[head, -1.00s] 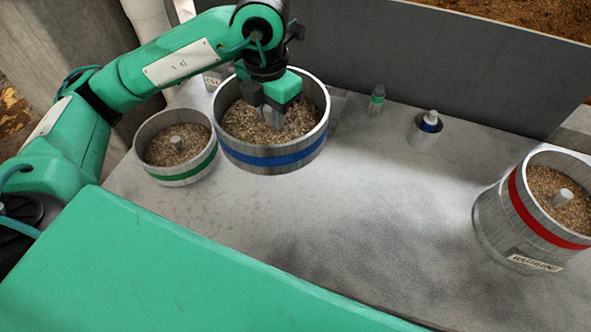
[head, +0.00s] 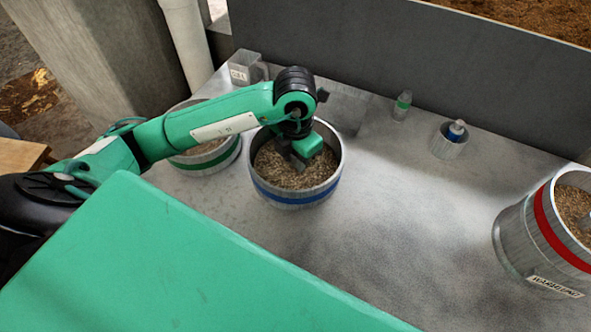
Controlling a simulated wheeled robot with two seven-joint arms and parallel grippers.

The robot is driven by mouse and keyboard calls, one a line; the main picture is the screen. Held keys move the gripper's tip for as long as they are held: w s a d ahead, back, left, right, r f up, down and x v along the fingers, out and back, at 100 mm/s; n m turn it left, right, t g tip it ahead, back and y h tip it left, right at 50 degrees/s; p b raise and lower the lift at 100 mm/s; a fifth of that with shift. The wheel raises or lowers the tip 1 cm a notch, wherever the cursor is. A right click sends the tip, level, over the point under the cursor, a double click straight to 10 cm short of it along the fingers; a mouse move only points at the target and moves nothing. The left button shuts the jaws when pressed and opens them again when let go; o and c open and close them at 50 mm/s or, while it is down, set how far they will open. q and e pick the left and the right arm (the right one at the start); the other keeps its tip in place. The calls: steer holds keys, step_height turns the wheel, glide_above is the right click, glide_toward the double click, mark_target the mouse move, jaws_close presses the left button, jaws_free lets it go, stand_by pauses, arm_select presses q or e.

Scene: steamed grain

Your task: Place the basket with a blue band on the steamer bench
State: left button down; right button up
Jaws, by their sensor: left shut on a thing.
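The basket with a blue band (head: 298,198) is a round metal drum full of grain, upright near the middle of the head view. My left gripper (head: 297,160) reaches down inside its rim and is shut on the basket's central post, which the gripper mostly hides. The basket is over the grey bench top (head: 400,230); I cannot tell whether its base touches the surface. My right gripper is out of view.
A green-banded basket (head: 212,162) stands close on the left, partly behind my arm. A red-banded basket (head: 540,225) sits at the right edge. A small bottle (head: 401,106), a metal cup (head: 447,146) and a clear jug (head: 247,70) stand toward the back. The bench between blue and red is clear.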

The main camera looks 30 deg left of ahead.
mark_target(295, 172)
arm_select(q)
steer(key=shift+f, duration=0.35)
step_height(295, 172, down, 4)
steer(key=shift+r, duration=0.1)
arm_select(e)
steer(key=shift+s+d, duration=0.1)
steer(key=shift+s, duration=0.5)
arm_select(q)
steer(key=shift+f, duration=0.2)
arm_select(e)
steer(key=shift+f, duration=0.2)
arm_select(q)
steer(key=shift+f, duration=0.1)
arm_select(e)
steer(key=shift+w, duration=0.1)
arm_select(q)
steer(key=c, duration=1.3)
jaws_free()
steer(key=shift+o, duration=0.6)
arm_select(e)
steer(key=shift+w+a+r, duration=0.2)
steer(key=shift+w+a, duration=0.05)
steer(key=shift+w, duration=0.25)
